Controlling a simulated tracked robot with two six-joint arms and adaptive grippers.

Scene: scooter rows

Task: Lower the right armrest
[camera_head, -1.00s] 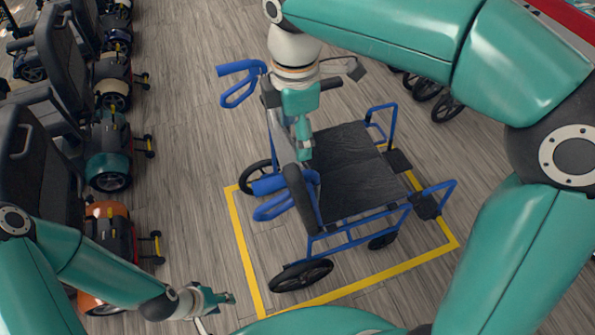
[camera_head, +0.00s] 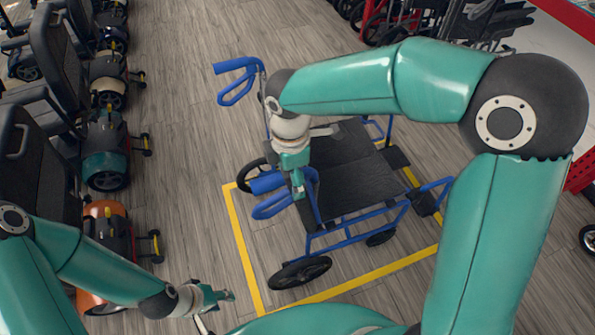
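A wheelchair with a blue frame and black seat (camera_head: 352,172) stands inside a yellow floor outline, facing right. Its blue push handles are at the left, one far (camera_head: 238,80) and one near (camera_head: 272,205). My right gripper (camera_head: 298,190) points down just beside the near handle, at the rear of the seat's near side. Whether its fingers touch or hold anything cannot be told. The near-side armrest cannot be made out clearly from the dark seat. The far armrest is hidden behind my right arm. My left gripper (camera_head: 222,301) is low at the left, open and empty, apart from the chair.
A row of mobility scooters (camera_head: 107,155) lines the left side. More wheelchairs (camera_head: 475,22) stand at the back right. Yellow tape (camera_head: 243,250) marks the floor around the chair. The wood floor between scooters and chair is clear.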

